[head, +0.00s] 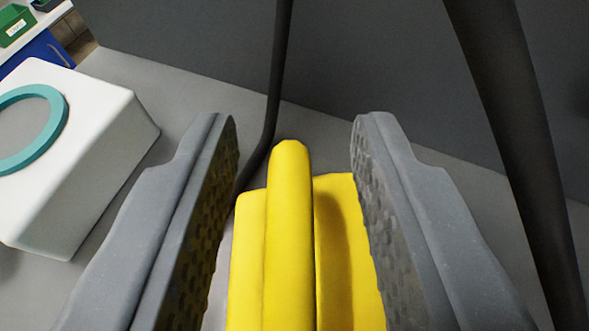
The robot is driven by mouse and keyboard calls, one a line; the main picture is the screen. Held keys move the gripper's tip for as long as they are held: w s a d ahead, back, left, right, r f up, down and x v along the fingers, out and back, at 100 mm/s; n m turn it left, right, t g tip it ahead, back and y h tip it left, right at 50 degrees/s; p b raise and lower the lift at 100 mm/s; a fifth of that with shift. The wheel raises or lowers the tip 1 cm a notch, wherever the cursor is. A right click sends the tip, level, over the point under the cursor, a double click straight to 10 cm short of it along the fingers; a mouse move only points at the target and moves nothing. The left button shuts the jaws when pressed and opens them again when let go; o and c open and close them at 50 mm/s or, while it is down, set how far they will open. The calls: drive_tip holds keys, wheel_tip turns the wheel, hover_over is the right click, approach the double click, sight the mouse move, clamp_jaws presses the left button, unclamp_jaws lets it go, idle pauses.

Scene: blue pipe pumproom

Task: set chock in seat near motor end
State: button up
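A yellow chock (249,256) with a raised rounded rib (289,235) along its middle lies in the lower centre of the head view. My gripper (297,150) is open, with one grey, bumpy-faced finger on each side of the rib. Clear gaps show between the rib and both fingers. The fingers partly cover the chock's side edges, and its near end is cut off by the frame. I cannot tell what the chock rests on. I cannot make out a seat or a motor in this view.
A white block (75,190) with a teal ring (55,128) on it stands at the left. A thin dark pipe (279,75) stands behind the chock, and a thicker dark one (512,110) is at the right. A green bin (14,26) and blue cabinet (42,52) are far back left.

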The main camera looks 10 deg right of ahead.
drive_tip(key=v, duration=1)
drive_tip(key=shift+s+a+r, duration=0.1)
